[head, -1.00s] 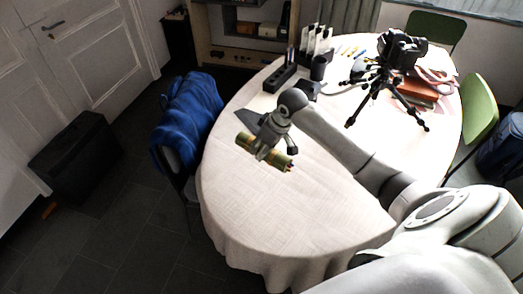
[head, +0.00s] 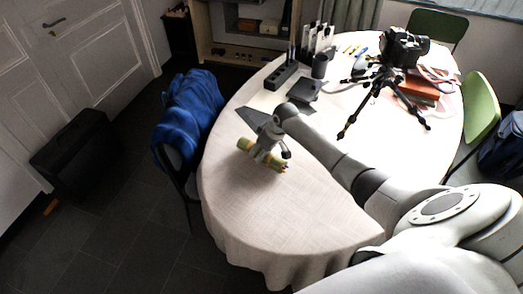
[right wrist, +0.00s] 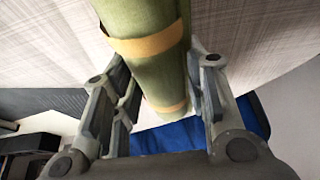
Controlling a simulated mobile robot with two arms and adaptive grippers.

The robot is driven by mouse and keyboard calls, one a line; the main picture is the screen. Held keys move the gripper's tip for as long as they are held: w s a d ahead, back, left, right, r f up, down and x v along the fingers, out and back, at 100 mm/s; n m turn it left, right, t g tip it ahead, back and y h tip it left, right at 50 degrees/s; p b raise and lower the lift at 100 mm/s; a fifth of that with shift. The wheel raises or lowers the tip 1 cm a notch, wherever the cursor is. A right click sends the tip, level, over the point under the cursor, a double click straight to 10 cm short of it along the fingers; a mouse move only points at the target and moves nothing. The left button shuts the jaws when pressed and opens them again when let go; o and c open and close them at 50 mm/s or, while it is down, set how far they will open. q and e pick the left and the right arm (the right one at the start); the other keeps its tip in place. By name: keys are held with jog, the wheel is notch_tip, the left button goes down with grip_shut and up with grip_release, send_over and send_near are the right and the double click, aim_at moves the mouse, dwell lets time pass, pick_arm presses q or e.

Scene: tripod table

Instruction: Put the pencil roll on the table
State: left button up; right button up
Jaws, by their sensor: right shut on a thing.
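The pencil roll is a green cylinder with tan bands; one end (head: 244,143) shows in the head view, and its body fills the upper middle of the right wrist view (right wrist: 162,75). My right gripper (head: 261,157) is shut on it near its middle, with a finger on each side of the roll in the right wrist view. The roll is over or on the left part of the round table (head: 270,220), which has a pale cloth; I cannot tell whether it touches the cloth. My left gripper is not in view.
A black tripod with a camera (head: 385,75) stands on the table's right side. A chair with a blue jacket (head: 187,115) is at the left. The table's front is clear.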

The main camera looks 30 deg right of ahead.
jog(key=shift+f, duration=0.15)
jog(key=o, duration=1.1)
jog(key=shift+s+r, duration=0.2)
jog(key=shift+r, duration=0.4)
jog(key=v, duration=1.1)
jog(key=shift+s, duration=0.1)
